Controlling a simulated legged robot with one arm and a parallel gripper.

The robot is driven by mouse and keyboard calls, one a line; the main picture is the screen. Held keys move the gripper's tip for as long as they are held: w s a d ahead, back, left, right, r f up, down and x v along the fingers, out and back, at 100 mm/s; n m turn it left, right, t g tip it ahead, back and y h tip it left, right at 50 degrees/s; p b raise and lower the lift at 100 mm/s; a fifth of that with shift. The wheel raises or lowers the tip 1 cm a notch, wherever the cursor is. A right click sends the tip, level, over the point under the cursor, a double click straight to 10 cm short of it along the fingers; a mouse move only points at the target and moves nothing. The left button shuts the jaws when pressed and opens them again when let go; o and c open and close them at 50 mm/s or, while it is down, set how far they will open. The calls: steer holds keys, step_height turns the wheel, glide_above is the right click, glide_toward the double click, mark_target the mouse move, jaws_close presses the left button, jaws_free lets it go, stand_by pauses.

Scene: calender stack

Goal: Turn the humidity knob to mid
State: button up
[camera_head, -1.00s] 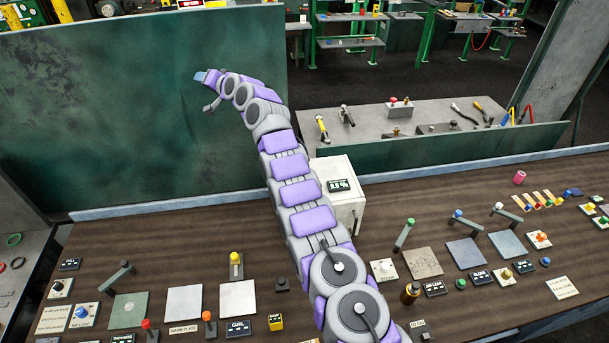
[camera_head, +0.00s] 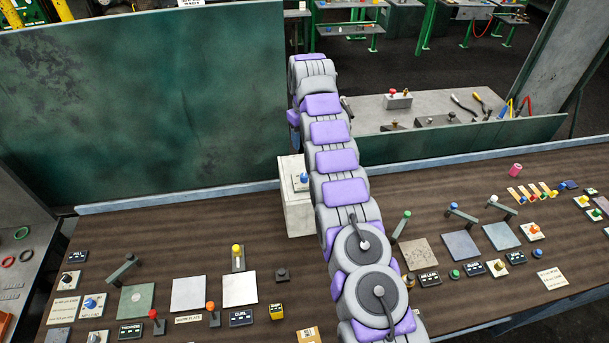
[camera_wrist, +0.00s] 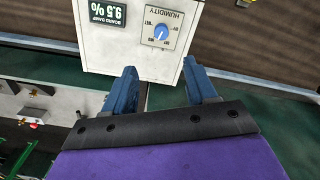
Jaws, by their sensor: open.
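A blue humidity knob (camera_wrist: 160,32) with a pale pointer mark sits on the face of a white box (camera_wrist: 95,56), which appears upside down in the wrist view. The small labels around the knob are too small to read surely. A dark display (camera_wrist: 107,13) beside it reads 9.5 %, board damp. My gripper (camera_wrist: 160,66) is open and empty, its two blue fingers spread below the knob in the picture, apart from it. In the head view the box (camera_head: 296,212) and a blue knob (camera_head: 303,178) show left of my arm; the display and my gripper's fingers are hidden there.
The brown desk (camera_head: 150,218) holds several levers, knobs and plates around the box. A green panel (camera_head: 150,100) stands behind at left, and a low green board (camera_head: 460,138) at right. A grey bench (camera_head: 370,110) with tools lies beyond.

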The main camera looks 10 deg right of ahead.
steer(key=b, duration=0.6)
glide_above(304, 175)
steer(key=f, duration=0.8)
steer(key=shift+d+f, duration=0.2)
step_height(304, 175, down, 8)
steer(key=shift+a+f, duration=0.15)
steer(key=shift+f, duration=0.05)
steer(key=c, duration=1.1)
steer(key=shift+o, duration=0.2)
steer(key=shift+m, duration=1.9)
steer(key=o, duration=1.1)
steer(key=shift+c, duration=0.2)
